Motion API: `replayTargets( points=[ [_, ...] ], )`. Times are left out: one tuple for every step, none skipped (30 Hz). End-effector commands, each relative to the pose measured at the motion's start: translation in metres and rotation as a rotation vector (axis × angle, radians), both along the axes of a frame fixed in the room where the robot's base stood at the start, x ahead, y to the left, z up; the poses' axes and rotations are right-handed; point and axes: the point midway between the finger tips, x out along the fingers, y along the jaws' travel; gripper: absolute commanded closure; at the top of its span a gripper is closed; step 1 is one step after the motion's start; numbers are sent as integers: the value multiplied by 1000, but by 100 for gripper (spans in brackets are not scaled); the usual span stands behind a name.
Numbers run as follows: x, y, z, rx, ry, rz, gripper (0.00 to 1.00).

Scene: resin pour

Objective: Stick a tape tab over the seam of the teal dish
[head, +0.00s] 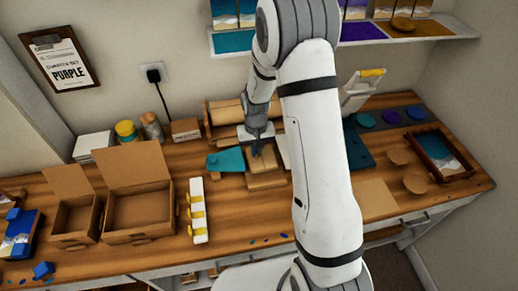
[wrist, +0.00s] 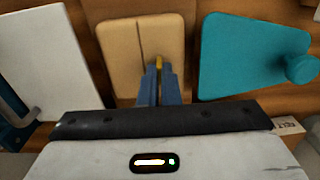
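A flat teal piece (head: 226,160) lies left of a tan carton (head: 266,181) on the bench; in the wrist view the teal piece (wrist: 250,58) has a round knob, and no seam shows on it. The carton (wrist: 120,45) has a dark seam line across its top. My gripper (head: 257,152) is over the carton; its blue fingers (wrist: 159,85) are close together with a small yellow tab (wrist: 159,62) between the tips, near the seam's lower end. Whether the tab touches the carton cannot be told. A white strip (head: 198,228) with several yellow tabs (head: 197,206) lies to the left.
Two open cardboard boxes (head: 138,212) stand on the left. A white panel (wrist: 50,60) is close beside the carton. A dark teal mat (head: 357,150), wooden discs (head: 415,183) and a framed picture (head: 440,155) are to the right. A shelf (head: 365,38) hangs above.

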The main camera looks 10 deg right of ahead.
Motion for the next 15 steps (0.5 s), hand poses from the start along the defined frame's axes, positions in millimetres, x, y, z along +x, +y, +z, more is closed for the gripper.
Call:
replayTargets(
  points=[
    [0,0,0,0,1,0,100],
    [0,0,0,0,1,0,100],
    [0,0,0,0,1,0,100],
    [0,0,0,0,1,0,100],
    [0,0,0,0,1,0,100],
    [0,0,0,0,1,0,100],
    [0,0,0,0,1,0,100],
    [0,0,0,0,1,0,100],
    [0,0,-1,0,1,1,94],
    [0,0,-1,0,1,1,91],
    [0,0,-1,0,1,1,89],
    [0,0,0,0,1,1,86],
    [0,0,0,0,1,1,83],
    [0,0,0,0,1,1,81],
    [0,0,0,0,1,1,77]
  ],
)
